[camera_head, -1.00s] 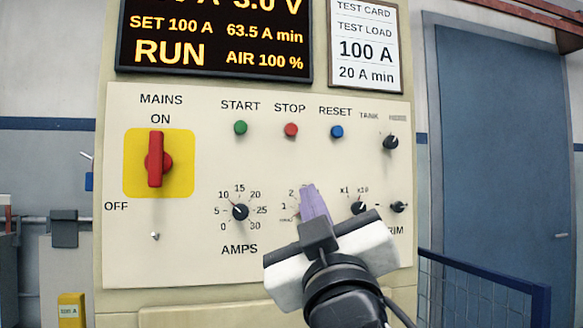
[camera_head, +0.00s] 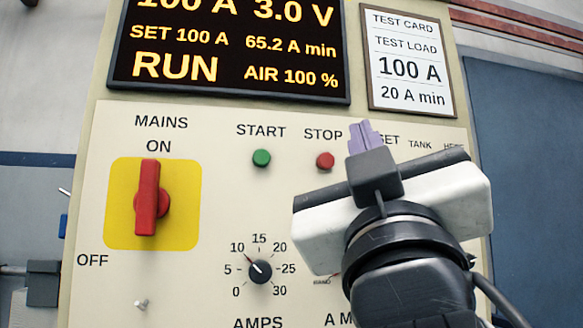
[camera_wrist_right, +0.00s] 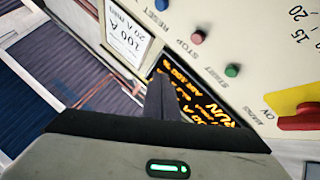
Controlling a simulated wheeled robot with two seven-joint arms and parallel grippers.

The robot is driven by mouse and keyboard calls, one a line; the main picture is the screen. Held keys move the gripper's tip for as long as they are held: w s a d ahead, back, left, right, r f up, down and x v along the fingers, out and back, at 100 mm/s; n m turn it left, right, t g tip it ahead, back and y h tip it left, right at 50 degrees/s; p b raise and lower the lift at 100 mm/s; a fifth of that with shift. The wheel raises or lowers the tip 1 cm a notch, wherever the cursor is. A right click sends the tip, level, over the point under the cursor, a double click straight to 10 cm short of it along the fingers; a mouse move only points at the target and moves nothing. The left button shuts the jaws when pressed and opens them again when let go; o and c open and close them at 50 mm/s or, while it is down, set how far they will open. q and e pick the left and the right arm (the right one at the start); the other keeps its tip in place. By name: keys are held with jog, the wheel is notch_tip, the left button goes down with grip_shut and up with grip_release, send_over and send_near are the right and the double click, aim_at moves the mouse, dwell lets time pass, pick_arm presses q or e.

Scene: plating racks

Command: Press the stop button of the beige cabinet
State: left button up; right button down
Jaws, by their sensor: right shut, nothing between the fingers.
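The beige cabinet (camera_head: 110,275) fills the head view. Its red stop button (camera_head: 325,161) sits under the STOP label, right of the green start button (camera_head: 261,158). The stop button also shows in the right wrist view (camera_wrist_right: 197,37). My right gripper (camera_head: 364,138) is shut and empty, with its purple-grey fingertips just right of the stop button in the head view, over the RESET label. The gripper hides the blue reset button there, but this button (camera_wrist_right: 162,5) shows in the right wrist view. I cannot tell any contact with the panel. My left gripper is not in view.
The display (camera_head: 230,50) reads RUN. A red mains switch (camera_head: 148,198) on a yellow plate points to ON. The amps knob (camera_head: 260,271) is below the start button. A test card (camera_head: 405,62) hangs at upper right, and a blue door (camera_head: 525,160) is beyond.

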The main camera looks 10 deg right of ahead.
aim_at(333, 163)
jog(key=w, duration=0.9)
jog(key=shift+w+a, duration=0.1)
jog(key=shift+a, duration=0.05)
dwell(0.4)
jog(key=shift+w, duration=0.15)
dwell(1.5)
jog(key=shift+w, duration=0.25)
